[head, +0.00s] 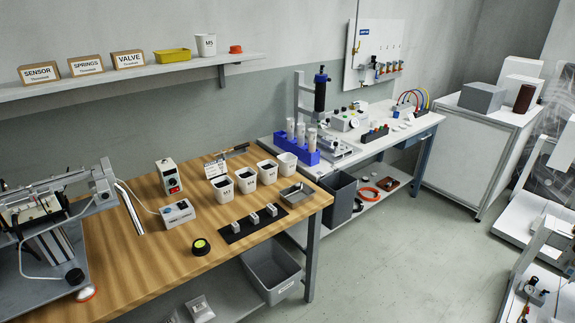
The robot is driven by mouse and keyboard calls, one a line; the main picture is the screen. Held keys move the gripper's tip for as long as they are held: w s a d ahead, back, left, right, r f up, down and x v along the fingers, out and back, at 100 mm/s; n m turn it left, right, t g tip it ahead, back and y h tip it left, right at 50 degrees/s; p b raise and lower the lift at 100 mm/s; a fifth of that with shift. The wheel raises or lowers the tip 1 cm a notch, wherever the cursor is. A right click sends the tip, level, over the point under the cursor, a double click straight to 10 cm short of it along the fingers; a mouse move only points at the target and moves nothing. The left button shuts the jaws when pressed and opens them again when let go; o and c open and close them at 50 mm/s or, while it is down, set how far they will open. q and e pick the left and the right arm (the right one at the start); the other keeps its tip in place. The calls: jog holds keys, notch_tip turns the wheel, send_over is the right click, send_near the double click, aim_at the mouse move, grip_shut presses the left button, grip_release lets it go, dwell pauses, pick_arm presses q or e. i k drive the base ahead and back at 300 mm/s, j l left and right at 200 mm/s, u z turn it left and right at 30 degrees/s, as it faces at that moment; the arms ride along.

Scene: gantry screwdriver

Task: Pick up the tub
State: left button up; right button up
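Several white tubs stand upright in a slanting row on the wooden bench. The nearest tub (223,189) has a dark mark on its front, then come a second tub (245,181), a third tub (267,173) and a far tub (287,164). The nearer ones look dark inside. Another white tub (206,46) with a dark mark stands on the wall shelf. I cannot tell which tub the task means. Neither of my grippers shows in the head view, and no tub is held.
The wooden bench (150,262) has free room at its front. A metal tray (297,194), a black mat (243,231) with small blocks, and a yellow-black round item (201,246) lie near the tubs. A machine (50,215) fills the bench's left. A grey bin (283,290) sits below.

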aim_at(286, 161)
jog(key=i+l, duration=0.2)
jog(key=i+l+u, duration=0.15)
jog(key=l, duration=0.25)
jog(key=i+l, duration=0.25)
jog(key=i+l+u, duration=0.15)
jog(key=l, duration=0.25)
jog(key=i+l, duration=0.25)
jog(key=i+l+u, duration=0.15)
jog(key=l, duration=0.25)
jog(key=i+l, duration=0.2)
jog(key=l, duration=0.15)
jog(key=u, duration=0.05)
